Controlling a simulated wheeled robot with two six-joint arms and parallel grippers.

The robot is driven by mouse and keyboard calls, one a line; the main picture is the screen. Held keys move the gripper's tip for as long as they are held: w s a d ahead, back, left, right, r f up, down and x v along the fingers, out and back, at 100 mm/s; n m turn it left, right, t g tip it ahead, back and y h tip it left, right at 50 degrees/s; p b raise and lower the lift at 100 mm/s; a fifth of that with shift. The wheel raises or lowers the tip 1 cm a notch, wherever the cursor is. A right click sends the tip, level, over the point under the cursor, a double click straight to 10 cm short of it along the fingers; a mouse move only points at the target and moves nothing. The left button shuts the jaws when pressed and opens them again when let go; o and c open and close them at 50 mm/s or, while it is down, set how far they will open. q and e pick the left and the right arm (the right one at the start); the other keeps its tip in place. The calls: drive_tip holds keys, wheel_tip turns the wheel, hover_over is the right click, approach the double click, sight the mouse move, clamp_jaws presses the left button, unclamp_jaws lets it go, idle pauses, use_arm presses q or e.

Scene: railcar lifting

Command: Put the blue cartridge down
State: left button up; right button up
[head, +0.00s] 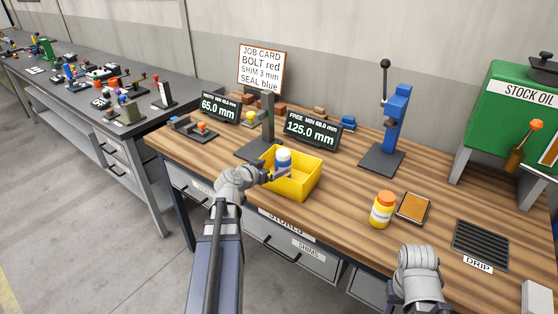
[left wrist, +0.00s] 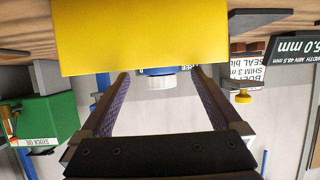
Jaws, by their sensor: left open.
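The blue cartridge (head: 283,168), with a white top, stands upright inside the yellow bin (head: 302,188) on the wooden bench. My left gripper (head: 270,177) is at the bin's near left side, its fingers open and level with the rim. In the left wrist view, which is upside down, the yellow bin wall (left wrist: 140,35) hides most of the cartridge.
A blue press (head: 390,125) and the 125.0 mm display (head: 312,130) are behind. A drip grate (head: 480,245) lies at right. Bare wood lies between bin and bottle.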

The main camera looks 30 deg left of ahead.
use_arm(q)
drive_tip(key=p+v, duration=0.1)
drive_tip(key=v, duration=0.3)
